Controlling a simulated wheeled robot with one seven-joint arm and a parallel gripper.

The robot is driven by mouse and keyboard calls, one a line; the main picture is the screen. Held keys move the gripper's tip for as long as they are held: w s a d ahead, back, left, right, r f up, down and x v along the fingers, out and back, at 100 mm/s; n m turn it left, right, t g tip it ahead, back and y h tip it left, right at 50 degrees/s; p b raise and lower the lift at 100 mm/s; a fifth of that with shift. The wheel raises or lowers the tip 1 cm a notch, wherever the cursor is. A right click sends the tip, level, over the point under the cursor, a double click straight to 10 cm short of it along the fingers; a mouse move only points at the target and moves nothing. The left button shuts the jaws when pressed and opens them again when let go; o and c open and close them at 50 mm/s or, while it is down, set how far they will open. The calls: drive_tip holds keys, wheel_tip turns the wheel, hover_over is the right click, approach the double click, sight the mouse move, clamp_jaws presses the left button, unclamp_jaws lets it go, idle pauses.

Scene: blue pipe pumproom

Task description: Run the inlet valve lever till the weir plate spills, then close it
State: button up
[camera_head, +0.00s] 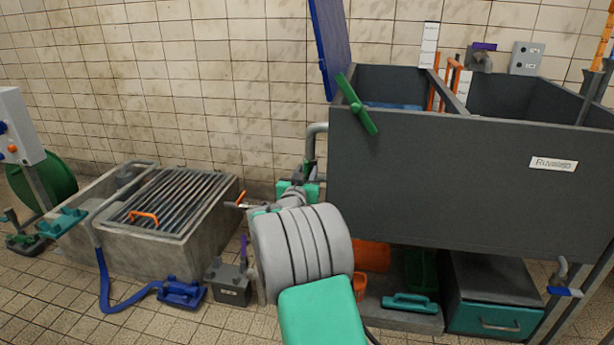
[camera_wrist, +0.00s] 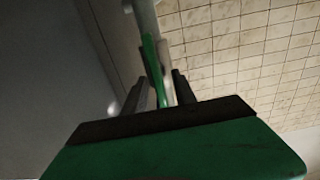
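The dark grey tank (camera_head: 450,180) stands at right, split into two compartments by a grey divider (camera_head: 446,92), which looks like the weir plate. A little blue shows low in the left compartment (camera_head: 392,105); no spill is visible. A grey pipe (camera_head: 316,130) bends down beside the tank's left end to green fittings. A slim green lever (camera_wrist: 152,62) runs between the fingers of my gripper (camera_wrist: 162,92) in the wrist view. The fingers stand apart around it; contact is not clear. In the head view my arm hides most of the gripper.
A concrete basin with a grate (camera_head: 170,200) stands left. A blue hose (camera_head: 125,298), a grey block (camera_head: 228,283) and a teal drawer box (camera_head: 490,305) are low down.

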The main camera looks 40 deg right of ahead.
drive_tip(key=shift+c, duration=0.3)
clamp_jaws()
drive_tip(key=shift+f, duration=0.1)
